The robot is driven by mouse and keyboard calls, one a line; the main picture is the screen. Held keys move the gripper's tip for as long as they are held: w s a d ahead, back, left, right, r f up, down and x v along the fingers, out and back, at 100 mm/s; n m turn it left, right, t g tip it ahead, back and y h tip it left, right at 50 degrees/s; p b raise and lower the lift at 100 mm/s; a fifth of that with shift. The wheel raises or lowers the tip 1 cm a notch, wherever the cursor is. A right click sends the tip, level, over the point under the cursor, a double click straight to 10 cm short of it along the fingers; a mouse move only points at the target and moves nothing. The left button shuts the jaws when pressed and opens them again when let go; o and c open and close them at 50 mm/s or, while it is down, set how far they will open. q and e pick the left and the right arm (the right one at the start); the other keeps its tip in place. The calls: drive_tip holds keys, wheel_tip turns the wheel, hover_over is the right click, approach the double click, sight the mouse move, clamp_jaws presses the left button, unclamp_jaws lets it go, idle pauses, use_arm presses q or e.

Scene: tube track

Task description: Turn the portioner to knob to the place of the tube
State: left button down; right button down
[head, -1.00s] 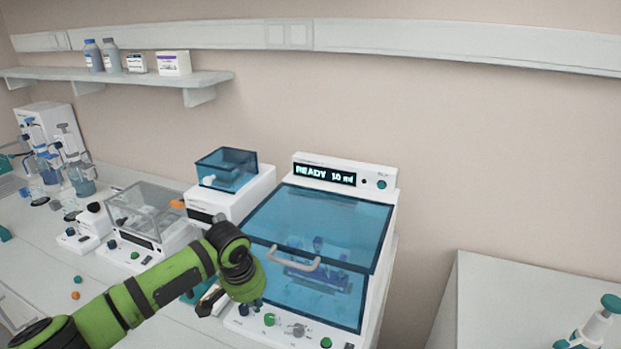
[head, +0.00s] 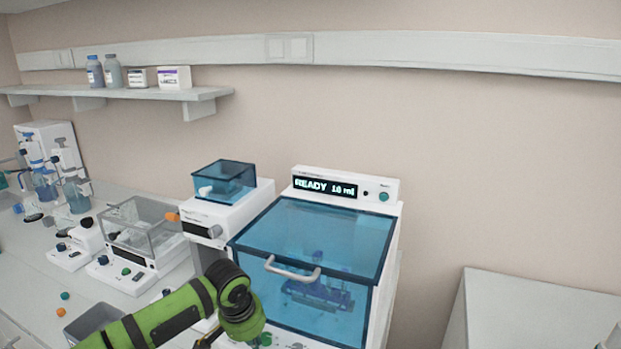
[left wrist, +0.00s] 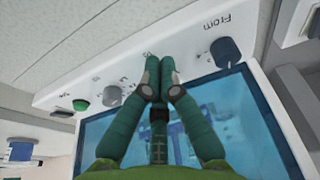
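The portioner is a white machine with a closed blue see-through lid (head: 315,235) and a display (head: 325,188) reading READY 10 ml. Its front panel shows in the left wrist view (left wrist: 190,40), with a dark knob (left wrist: 225,52) marked From, a grey knob (left wrist: 113,96) and a green button (left wrist: 81,104). My left gripper (left wrist: 159,72) is over the panel between the From knob and the grey knob, its fingertips drawn together. They hide that spot; contact cannot be told. My right gripper is out of view.
A smaller blue-lidded device (head: 225,182) stands left of the portioner, then a clear-lidded box (head: 140,225). A grey bin (head: 92,322) is at the lower left. The lid handle (head: 292,270) sticks out above the panel. A side bench (head: 530,305) is at the right.

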use_arm(q)
drive_tip(key=shift+w+d+r, duration=0.1)
drive_tip(key=shift+d, duration=0.05)
idle(0.7)
drive_tip(key=shift+d+r+p, duration=0.15)
drive_tip(key=shift+d+p, duration=0.15)
drive_tip(key=shift+p, duration=1.2)
drive_tip(key=shift+s+a+p, duration=0.1)
drive_tip(key=shift+s+p, duration=0.15)
drive_tip(key=shift+p, duration=0.15)
drive_tip(key=shift+s+a+p, duration=0.1)
drive_tip(key=shift+s+p, duration=0.1)
drive_tip(key=shift+p, duration=0.15)
drive_tip(key=p+v, duration=0.1)
drive_tip(key=p, duration=0.1)
drive_tip(key=p+v, duration=0.2)
drive_tip(key=w+p+v, duration=0.1)
drive_tip(key=p+v, duration=0.1)
drive_tip(key=shift+r, duration=0.3)
